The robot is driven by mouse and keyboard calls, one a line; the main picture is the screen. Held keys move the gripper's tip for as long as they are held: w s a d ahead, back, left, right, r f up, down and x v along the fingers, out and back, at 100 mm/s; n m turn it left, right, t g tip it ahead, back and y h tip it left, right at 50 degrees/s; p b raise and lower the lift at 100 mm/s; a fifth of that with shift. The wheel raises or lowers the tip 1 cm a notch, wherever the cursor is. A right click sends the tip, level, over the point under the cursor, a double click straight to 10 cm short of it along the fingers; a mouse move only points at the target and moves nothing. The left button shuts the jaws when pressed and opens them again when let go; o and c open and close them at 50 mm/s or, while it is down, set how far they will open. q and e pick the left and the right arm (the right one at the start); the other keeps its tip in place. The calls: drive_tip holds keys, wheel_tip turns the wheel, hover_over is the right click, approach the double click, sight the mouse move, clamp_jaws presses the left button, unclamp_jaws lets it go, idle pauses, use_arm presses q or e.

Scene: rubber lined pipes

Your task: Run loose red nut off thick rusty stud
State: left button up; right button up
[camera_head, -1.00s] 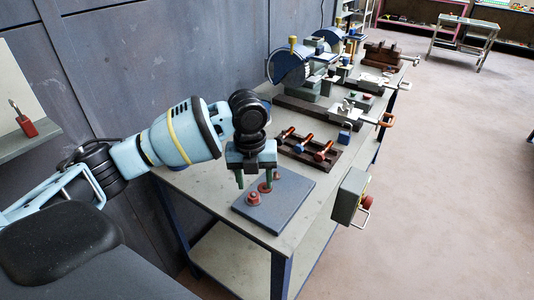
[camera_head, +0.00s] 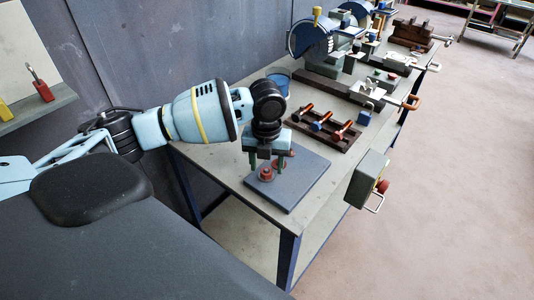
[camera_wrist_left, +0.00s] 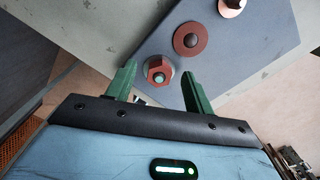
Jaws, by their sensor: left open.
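A red hex nut (camera_wrist_left: 158,72) sits on a stud with a green-tinted end, over a pale washer, on a blue-grey plate (camera_head: 290,193). It also shows in the head view (camera_head: 266,173). A round red piece with a dark stud (camera_wrist_left: 190,40) stands beside it, and a copper-coloured nut (camera_wrist_left: 232,6) is at the upper edge of the wrist view. My left gripper (camera_head: 266,163) is open and empty above the plate, its green fingers on either side of the nearest red nut, apart from it. Which stud is the thick rusty one I cannot tell. My right gripper is out of view.
Behind the plate, a dark rack (camera_head: 326,128) holds several bolts. A blue bucket (camera_head: 281,80) and a blue grinder-like machine (camera_head: 312,40) stand further back. A grey box with a red button (camera_head: 368,180) hangs on the bench's right edge. Open floor lies to the right.

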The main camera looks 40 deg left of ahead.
use_arm(q)
drive_tip(key=shift+f, duration=0.45)
drive_tip(key=shift+c, duration=0.2)
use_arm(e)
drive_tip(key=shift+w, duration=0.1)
use_arm(q)
drive_tip(key=c, duration=1)
drive_tip(key=shift+r+n, duration=0.15)
drive_tip(key=shift+n, duration=0.25)
drive_tip(key=shift+n+p, duration=1.05)
drive_tip(key=shift+n, duration=0.35)
drive_tip(key=shift+s+a+n+p, duration=0.15)
drive_tip(key=shift+n+p, duration=0.85)
drive_tip(key=shift+n, duration=1.2)
drive_tip(key=n, duration=0.3)
drive_tip(key=shift+s, duration=0.1)
drive_tip(key=shift+n, duration=0.6)
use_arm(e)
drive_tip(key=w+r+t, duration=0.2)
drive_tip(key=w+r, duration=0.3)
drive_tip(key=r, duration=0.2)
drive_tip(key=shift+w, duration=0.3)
